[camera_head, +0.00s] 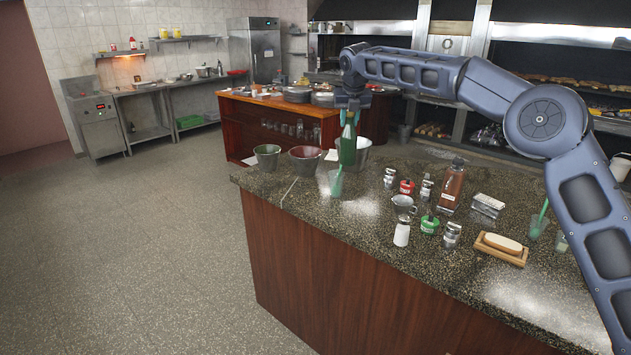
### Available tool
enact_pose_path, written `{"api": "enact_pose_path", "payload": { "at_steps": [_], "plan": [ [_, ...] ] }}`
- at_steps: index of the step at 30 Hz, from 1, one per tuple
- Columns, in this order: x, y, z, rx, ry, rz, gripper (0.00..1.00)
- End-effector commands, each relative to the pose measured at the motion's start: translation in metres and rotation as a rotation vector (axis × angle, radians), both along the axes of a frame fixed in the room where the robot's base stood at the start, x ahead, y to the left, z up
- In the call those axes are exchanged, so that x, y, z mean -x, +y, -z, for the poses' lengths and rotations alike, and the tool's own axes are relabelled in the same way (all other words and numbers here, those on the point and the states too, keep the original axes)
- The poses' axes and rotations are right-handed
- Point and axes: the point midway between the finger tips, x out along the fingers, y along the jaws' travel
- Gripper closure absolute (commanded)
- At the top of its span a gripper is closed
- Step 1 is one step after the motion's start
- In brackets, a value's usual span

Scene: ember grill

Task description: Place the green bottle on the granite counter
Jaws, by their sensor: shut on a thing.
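The green bottle (348,147) hangs upright below my gripper (348,108), which is shut on its neck. The bottle is over the far left part of the granite counter (345,225). It appears in front of a grey metal bucket (361,152), just above a translucent green cup (336,183). I cannot tell how large the gap is between the bottle's base and the counter. My arm reaches in from the right, above the counter.
Two bowls, one grey (267,157) and one dark red (306,160), stand on the counter's left end. Jars, cans and a brown bottle (452,186) crowd its middle. A soap bar on a wooden dish (501,248) lies to the right. The counter's near front edge is clear.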

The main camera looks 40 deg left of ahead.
Motion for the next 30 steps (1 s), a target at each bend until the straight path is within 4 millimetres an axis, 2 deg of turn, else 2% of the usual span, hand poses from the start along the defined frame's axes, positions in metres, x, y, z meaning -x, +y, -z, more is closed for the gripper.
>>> {"api": "enact_pose_path", "payload": {
  "at_steps": [5,24,30],
  "plan": [
    [0.0,0.0,0.013,0.0,-0.001,-0.001,1.0],
    [0.001,0.0,0.14,-0.001,-0.001,0.0,1.0],
    [0.001,0.0,0.159,-0.002,-0.001,0.0,1.0]
  ]
}}
